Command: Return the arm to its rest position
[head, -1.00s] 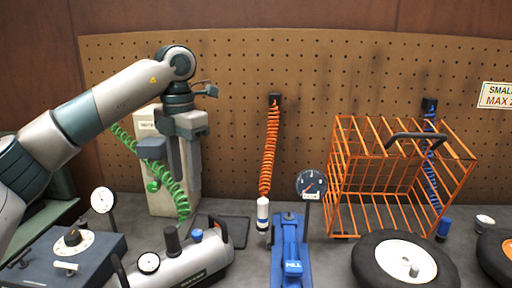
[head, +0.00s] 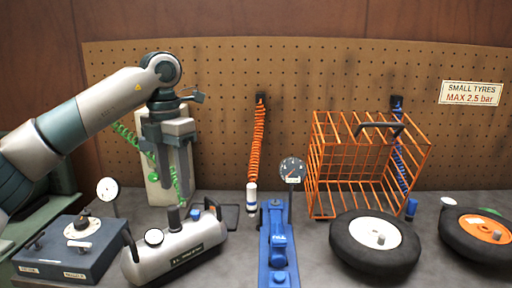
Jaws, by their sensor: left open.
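My left arm comes in from the left, bends at a raised elbow joint and hangs its gripper (head: 170,198) downward, fingers pointing down. The gripper is open and nothing shows between its fingers. It hangs in front of a pale upright box (head: 147,170) and a green coiled hose (head: 125,132), hiding part of both. The fingertips are above the silver air tank (head: 180,255), behind its dark knob. My right gripper is not in view.
A dark control box (head: 75,250) and a gauge (head: 108,190) stand at left. A pegboard (head: 330,80) backs the bench.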

